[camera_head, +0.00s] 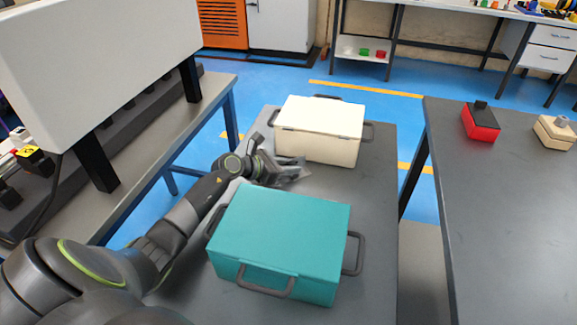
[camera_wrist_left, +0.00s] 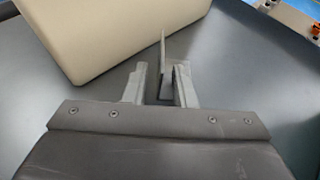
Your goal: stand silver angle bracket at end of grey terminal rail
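The silver angle bracket (camera_wrist_left: 164,70) stands between the two fingers of my left gripper (camera_wrist_left: 160,82) in the left wrist view, with a thin upright plate showing. A dark gap shows between the left finger and the bracket; the bracket is close to the right finger. The fingers look apart and not closed on it. In the head view my left gripper (camera_head: 294,171) is low over the table between the cream box and the teal box, and the bracket is hard to tell from the fingers. I cannot make out the grey terminal rail. My right gripper is not in view.
A cream box (camera_head: 319,118) is just behind the gripper and a teal box (camera_head: 280,235) in front, both with handles. A bench with a large white panel (camera_head: 100,65) stands left. The right table (camera_head: 510,210) is mostly bare, with red (camera_head: 481,124) and beige (camera_head: 556,133) items.

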